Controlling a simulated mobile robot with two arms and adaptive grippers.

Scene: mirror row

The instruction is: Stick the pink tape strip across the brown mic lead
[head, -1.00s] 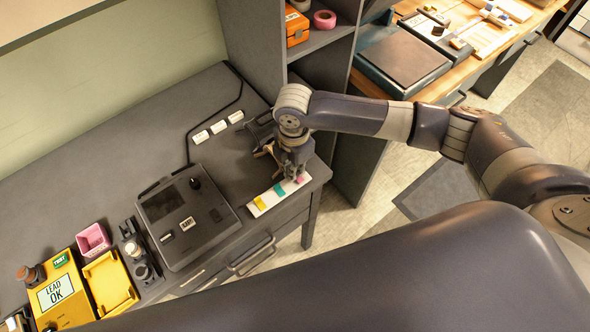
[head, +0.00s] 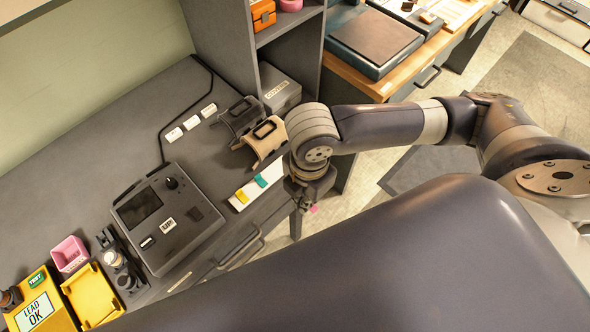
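My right gripper (head: 305,202) points down just past the desk's right front edge. A small piece of the pink tape strip (head: 314,209) shows at its fingertips, held clear of the white strip card (head: 236,204). A yellow strip (head: 242,196) and a teal strip (head: 261,180) lie on that card, whose right end is partly hidden by my arm. The fingers are small and partly covered by the wrist. I cannot make out a brown mic lead; only a dark cable (head: 162,140) shows on the desk. My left gripper is not in view.
A beige holder (head: 268,150) and a dark grey holder (head: 232,125) stand close left of my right wrist. A dark device with a screen (head: 165,215), a pink bin (head: 70,254) and a yellow tray (head: 93,296) stand further left. The desk's back left is clear.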

